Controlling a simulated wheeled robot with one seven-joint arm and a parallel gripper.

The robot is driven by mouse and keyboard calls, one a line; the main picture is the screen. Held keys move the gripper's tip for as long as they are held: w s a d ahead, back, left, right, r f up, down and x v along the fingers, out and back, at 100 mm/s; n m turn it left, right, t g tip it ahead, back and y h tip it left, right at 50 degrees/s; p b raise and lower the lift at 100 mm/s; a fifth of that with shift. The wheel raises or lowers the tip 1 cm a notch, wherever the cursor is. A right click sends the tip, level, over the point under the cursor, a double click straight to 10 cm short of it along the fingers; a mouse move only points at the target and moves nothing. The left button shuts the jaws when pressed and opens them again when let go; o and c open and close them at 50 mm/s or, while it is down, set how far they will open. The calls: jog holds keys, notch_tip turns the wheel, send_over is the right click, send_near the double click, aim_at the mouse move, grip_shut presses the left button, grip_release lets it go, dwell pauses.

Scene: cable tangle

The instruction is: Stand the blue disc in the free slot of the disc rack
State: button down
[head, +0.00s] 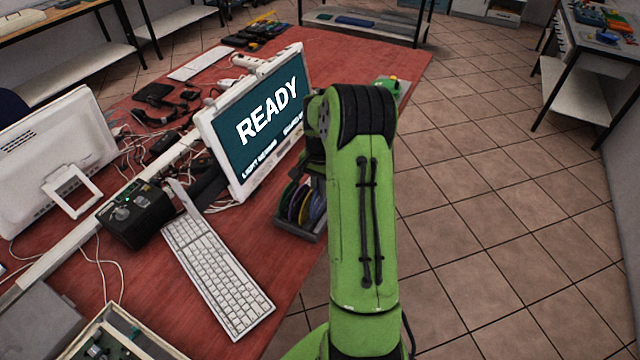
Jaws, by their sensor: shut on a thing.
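The disc rack (288,228) is a dark grey tray near the table's right edge, just right of the monitor's lower corner. Several thin discs (300,203) stand in it side by side, with purple, yellowish and bluish tones. My green arm covers the rack's right side, so I cannot make out the free slot. I cannot tell whether one of the visible discs is the blue disc. My gripper is hidden behind my own arm, and so is anything in it.
A white monitor (262,118) reading READY stands close left of the rack. A white keyboard (217,275) lies in front, beside a black box (137,215) and loose cables. A green item (394,84) sits at the far right of the red table (345,62). Tiled floor lies open to the right.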

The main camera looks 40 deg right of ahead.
jog(key=shift+f+b, duration=1.65)
jog(key=shift+f, duration=0.9)
jog(key=c, duration=1.1)
grip_release()
jog(key=shift+r, duration=0.1)
notch_tip(320, 180, up, 16)
jog(key=p, duration=0.3)
